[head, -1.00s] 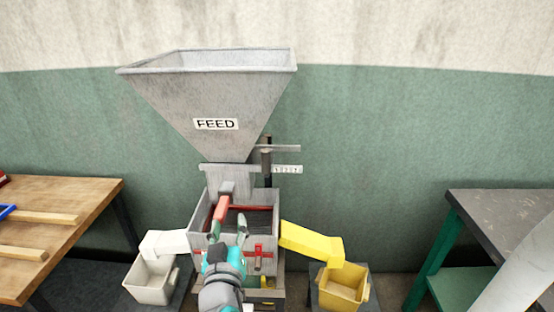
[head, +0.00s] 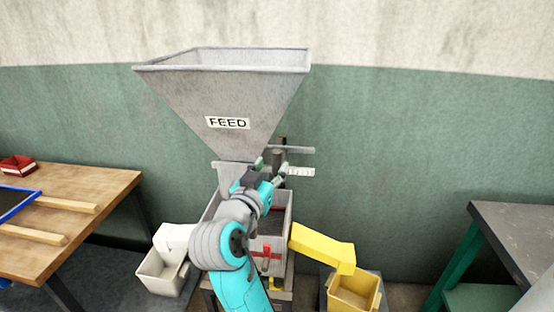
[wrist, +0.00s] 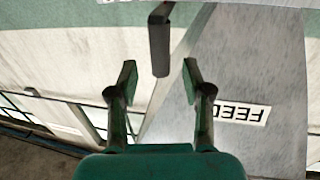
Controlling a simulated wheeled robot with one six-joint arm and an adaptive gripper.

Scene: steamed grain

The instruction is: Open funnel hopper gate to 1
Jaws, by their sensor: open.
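The grey funnel hopper (head: 225,95) carries a FEED label (head: 228,123); the label is upside down in the wrist view (wrist: 239,108). Below its outlet, on the right, are a flat gate bar (head: 295,150), a dark upright handle (head: 278,158) and a white number scale (head: 300,172). My gripper (head: 271,170) is at the handle and partly covers it and the scale's left end. In the wrist view the dark handle (wrist: 160,45) lies between and just beyond the open fingertips (wrist: 159,78). I see gaps on both sides. The gate opening itself is hidden.
A yellow chute (head: 322,246) leads to a yellow bin (head: 353,292) on the right. A white bin (head: 163,272) stands left. A wooden table (head: 90,190) is at left and a dark-topped table (head: 515,225) at right.

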